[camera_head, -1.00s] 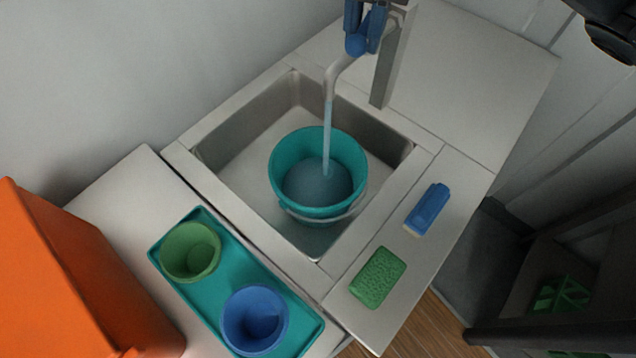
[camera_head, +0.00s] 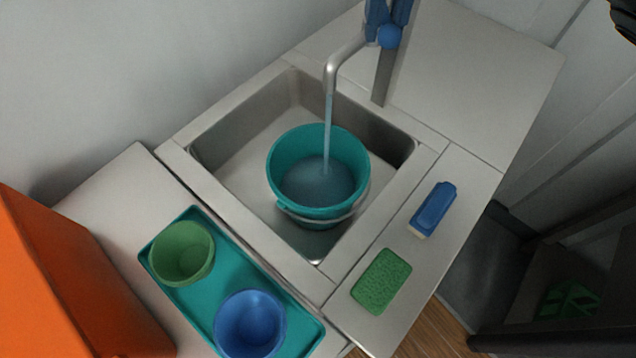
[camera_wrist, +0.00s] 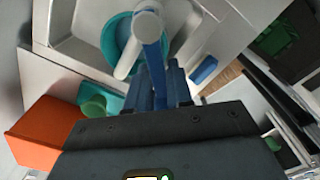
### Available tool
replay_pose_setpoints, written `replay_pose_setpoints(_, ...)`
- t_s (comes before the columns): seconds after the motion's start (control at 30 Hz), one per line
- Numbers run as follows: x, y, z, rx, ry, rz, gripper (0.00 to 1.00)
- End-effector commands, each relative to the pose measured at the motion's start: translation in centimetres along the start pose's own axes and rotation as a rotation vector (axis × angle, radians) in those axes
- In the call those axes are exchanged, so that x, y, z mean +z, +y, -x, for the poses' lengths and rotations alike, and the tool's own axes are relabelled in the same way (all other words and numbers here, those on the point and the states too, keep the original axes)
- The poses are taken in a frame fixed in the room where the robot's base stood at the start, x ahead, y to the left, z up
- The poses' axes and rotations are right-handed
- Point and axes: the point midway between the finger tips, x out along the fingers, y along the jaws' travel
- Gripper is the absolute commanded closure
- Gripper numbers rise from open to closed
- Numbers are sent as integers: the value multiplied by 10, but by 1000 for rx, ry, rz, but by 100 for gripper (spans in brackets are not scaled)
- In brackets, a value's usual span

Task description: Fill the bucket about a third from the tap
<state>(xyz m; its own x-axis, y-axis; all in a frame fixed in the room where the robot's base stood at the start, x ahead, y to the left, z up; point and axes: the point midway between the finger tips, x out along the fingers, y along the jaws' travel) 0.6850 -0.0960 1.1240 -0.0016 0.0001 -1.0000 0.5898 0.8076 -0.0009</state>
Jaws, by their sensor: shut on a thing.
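The teal bucket (camera_head: 282,160) stands upright in the sink, and its handle hangs at the front rim. Water (camera_head: 318,184) lies in its lower part; the exact level is hard to judge. The tap (camera_head: 345,54) has a curved metal spout above the bucket, and a thin stream (camera_head: 327,130) runs from it into the bucket. The tap's blue handle (camera_head: 390,36) shows at the top of the head view. My gripper (camera_wrist: 160,82), with blue fingers, is shut on this handle, which also shows in the wrist view (camera_wrist: 154,55).
The sink (camera_head: 232,172) surrounds the bucket. A blue brush (camera_head: 434,208) and a green sponge (camera_head: 381,281) lie on the right counter. A teal tray (camera_head: 206,304) at front left holds a green cup (camera_head: 182,253) and a blue cup (camera_head: 249,325). An orange box (camera_head: 65,280) stands far left.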

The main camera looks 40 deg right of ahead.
Motion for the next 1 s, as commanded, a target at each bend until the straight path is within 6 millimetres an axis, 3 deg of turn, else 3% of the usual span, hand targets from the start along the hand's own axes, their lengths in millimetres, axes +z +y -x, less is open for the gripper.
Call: replay_pose_setpoints(1.0,15,-38,-3,-1,-1,775,100)
